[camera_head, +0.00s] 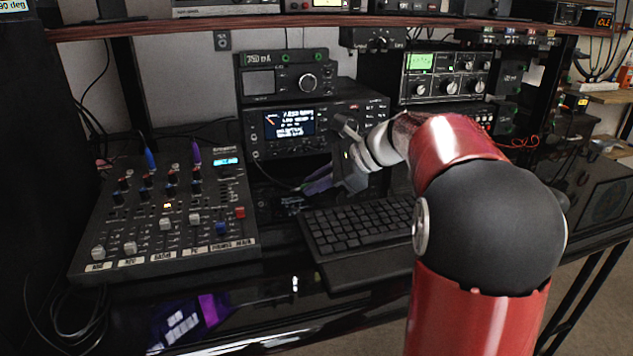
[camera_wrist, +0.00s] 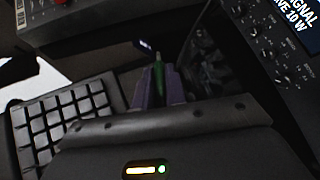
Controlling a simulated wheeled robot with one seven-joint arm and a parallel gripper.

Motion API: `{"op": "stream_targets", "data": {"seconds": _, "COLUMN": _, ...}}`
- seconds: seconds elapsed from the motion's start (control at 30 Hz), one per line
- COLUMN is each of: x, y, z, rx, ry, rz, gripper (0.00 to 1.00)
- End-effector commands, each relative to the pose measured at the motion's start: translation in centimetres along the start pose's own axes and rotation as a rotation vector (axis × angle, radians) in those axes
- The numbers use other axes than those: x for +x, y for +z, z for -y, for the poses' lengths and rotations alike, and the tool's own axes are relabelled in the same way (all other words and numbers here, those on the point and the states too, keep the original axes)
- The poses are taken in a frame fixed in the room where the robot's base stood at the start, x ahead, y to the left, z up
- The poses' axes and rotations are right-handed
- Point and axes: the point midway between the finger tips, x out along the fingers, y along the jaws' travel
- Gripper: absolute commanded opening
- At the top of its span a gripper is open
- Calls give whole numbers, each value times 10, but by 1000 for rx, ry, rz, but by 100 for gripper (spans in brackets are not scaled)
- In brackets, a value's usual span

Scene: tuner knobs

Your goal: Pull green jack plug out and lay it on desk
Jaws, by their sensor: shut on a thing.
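My gripper (camera_head: 317,186) has purple fingers and is over the desk, between the radio and the keyboard, to the right of the mixer (camera_head: 250,240). In the wrist view my gripper (camera_wrist: 160,90) is shut on the green jack plug (camera_wrist: 158,80), which sits between the fingers with its thin tip pointing away. The plug is clear of the mixer. It is low near the desk (camera_head: 270,283), but I cannot tell whether it touches. In the head view the plug is mostly hidden by the fingers. A blue plug (camera_head: 150,160) and a purple plug (camera_head: 196,153) stand upright in the mixer.
A keyboard (camera_head: 360,228) lies just in front of my gripper and shows in the wrist view (camera_wrist: 65,115). The radio (camera_head: 290,125) with a lit display stands behind. Loose cables (camera_head: 75,300) lie at the left.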

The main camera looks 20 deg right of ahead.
Motion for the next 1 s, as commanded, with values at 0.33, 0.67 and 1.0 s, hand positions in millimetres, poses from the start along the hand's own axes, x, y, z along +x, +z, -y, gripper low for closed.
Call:
{"op": "stream_targets", "data": {"seconds": 0.33, "x": 2, "y": -2, "z": -1, "rx": 0, "ry": 0, "rz": 0, "gripper": 0}}
{"op": "stream_targets", "data": {"seconds": 0.67, "x": 6, "y": -8, "z": -3, "rx": 1, "ry": 0, "rz": 0, "gripper": 0}}
{"op": "stream_targets", "data": {"seconds": 1.0, "x": 10, "y": -12, "z": -5, "rx": 1, "ry": 0, "rz": 0, "gripper": 0}}
